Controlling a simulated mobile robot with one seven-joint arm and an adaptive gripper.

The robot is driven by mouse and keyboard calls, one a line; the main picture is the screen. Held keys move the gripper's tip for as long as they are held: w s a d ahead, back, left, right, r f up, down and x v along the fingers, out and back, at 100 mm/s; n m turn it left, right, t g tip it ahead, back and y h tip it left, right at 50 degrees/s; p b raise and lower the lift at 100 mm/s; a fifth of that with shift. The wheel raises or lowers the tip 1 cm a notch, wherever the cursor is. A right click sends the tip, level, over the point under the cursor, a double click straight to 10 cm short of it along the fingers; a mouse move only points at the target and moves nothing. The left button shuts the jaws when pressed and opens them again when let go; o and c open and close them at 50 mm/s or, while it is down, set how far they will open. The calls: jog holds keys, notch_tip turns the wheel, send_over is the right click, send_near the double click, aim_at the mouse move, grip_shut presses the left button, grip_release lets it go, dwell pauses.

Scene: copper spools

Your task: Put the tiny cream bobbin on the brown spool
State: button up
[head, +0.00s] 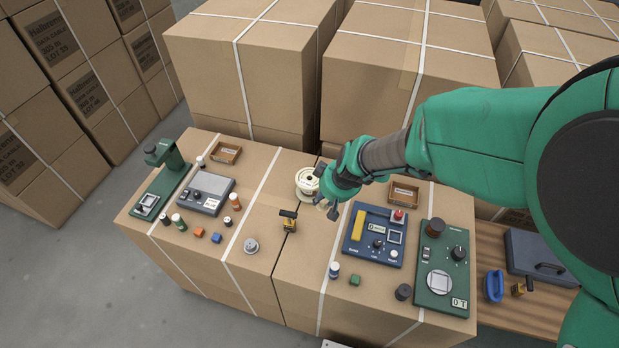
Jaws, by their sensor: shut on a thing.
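My gripper (325,202) is above the back middle of the cartons, closed on a small pale thing that looks like the tiny cream bobbin (322,204). The fingers and wrist hide much of it. A larger cream round piece (306,182) stands just left of and behind the gripper. A dark brown spool (435,228) stands at the back left corner of the green device at the right, well to the right of my gripper. Nothing can be seen on top of it.
A blue panel (376,236) with a red button lies between gripper and brown spool. A yellow-black tool (290,222), a grey spool (251,245) and a dark spool (403,292) stand in front. An open brown tray (403,193) lies behind the panel. Tall cartons (400,75) close off the back.

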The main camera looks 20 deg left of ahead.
jog(key=shift+w+a, duration=0.1)
jog(key=shift+w, duration=0.05)
send_over(311, 179)
jog(key=shift+s+f+b, duration=0.3)
jog(key=shift+s+f, duration=0.1)
jog(key=shift+f, duration=0.3)
dwell(0.3)
jog(key=shift+w, duration=0.25)
jog(key=shift+w+f+b, duration=0.1)
jog(key=shift+f+b, duration=0.3)
jog(key=shift+f, duration=1.4)
jog(key=shift+f, duration=0.2)
jog(key=o, duration=1)
jog(key=shift+o, duration=0.2)
jog(key=shift+r, duration=0.2)
